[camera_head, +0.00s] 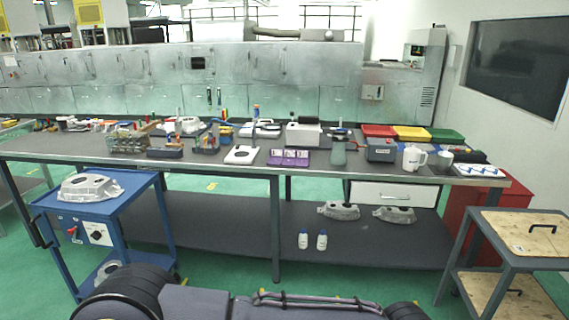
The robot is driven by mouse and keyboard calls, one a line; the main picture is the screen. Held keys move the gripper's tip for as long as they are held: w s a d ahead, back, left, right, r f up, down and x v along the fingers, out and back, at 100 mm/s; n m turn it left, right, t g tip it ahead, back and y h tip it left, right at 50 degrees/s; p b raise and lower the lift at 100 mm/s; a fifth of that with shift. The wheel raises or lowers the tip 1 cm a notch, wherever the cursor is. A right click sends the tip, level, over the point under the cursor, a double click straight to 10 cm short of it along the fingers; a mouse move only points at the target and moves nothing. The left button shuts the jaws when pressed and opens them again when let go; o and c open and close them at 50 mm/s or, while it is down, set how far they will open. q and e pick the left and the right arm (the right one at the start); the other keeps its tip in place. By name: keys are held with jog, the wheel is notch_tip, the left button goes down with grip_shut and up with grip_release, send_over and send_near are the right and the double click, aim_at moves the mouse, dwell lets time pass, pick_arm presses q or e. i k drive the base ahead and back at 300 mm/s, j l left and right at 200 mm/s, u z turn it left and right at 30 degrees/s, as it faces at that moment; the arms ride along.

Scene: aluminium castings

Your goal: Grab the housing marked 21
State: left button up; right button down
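Several grey aluminium housings show in the head view, and I cannot read a number 21 on any of them. One housing (90,187) lies on top of the blue cart at the left. Another housing (108,272) is on the cart's lower shelf, partly hidden. Two more, a left housing (338,211) and a right housing (394,214), lie on the shelf under the long bench. A light casting (182,125) sits far back on the bench top. Neither of my grippers is in view; only dark parts of my body show at the bottom.
The long bench (330,171) is crowded with tools, bins and mugs. The blue cart (140,188) stands at its front left. Two white bottles (312,239) stand under the bench. A wood-topped cart (490,224) and red cabinet (462,200) are at right. Green floor lies between.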

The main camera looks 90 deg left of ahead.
aim_at(83, 187)
jog(key=u, duration=4.15)
jog(key=i+j+u, duration=0.15)
jog(key=i, duration=0.15)
jog(key=i+j+u, duration=0.3)
jog(key=i+u, duration=0.2)
jog(key=i, duration=0.8)
jog(key=i+l+u, duration=0.25)
jog(key=i, duration=0.8)
jog(key=i+j, duration=0.1)
jog(key=i, duration=0.4)
jog(key=i+z, duration=0.1)
jog(key=i, duration=0.4)
jog(key=i+z, duration=0.25)
jog(key=z, duration=0.2)
jog(key=i+z, duration=0.3)
jog(key=z, duration=0.15)
jog(key=i+j+z, duration=0.1)
jog(key=i+z, duration=0.15)
jog(key=z, duration=0.2)
jog(key=i+j+z, duration=0.1)
jog(key=i+z, duration=0.3)
jog(key=k, duration=0.05)
